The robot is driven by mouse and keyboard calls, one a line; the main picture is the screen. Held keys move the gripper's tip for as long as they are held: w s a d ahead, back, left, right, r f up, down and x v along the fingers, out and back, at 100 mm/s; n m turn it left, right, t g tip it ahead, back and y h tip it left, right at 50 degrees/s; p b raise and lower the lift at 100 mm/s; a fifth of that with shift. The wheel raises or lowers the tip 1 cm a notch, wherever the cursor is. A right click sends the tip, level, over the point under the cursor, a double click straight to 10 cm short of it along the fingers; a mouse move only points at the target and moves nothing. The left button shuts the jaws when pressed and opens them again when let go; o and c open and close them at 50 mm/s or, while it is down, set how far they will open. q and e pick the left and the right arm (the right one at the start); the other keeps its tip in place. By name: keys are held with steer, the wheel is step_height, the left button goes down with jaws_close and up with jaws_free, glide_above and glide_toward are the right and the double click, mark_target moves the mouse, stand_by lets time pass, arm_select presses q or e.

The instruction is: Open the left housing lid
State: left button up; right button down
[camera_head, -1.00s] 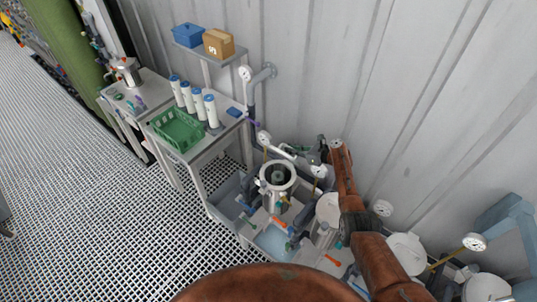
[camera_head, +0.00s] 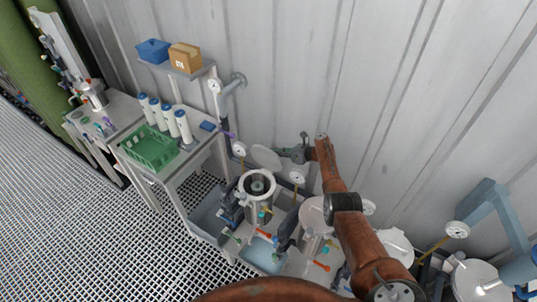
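The left housing (camera_head: 257,186) is an upright round vessel with a pale ring rim, and its top is open, showing a dark inside. A grey disc, apparently its lid (camera_head: 265,158), stands tilted up behind the rim. My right gripper (camera_head: 293,153) is at the end of the brown arm from the lower right, by the right edge of this disc. It is small and dark; I cannot tell whether its fingers touch the disc or are shut. My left gripper is out of view.
Other round lids (camera_head: 318,211) lie to the right, partly behind my arm. Pressure gauges (camera_head: 457,230) stand on thin stems. A bench with a green crate (camera_head: 150,148) and several white cylinders (camera_head: 166,118) stands left. The grated floor (camera_head: 75,215) is clear.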

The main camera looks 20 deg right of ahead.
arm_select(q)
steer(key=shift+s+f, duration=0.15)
arm_select(e)
steer(key=shift+w+d, duration=0.15)
steer(key=c, duration=2.3)
jaws_free()
steer(key=shift+f, duration=0.1)
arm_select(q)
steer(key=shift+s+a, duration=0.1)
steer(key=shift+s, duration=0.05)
arm_select(e)
steer(key=v, duration=1.2)
steer(key=shift+w, duration=0.1)
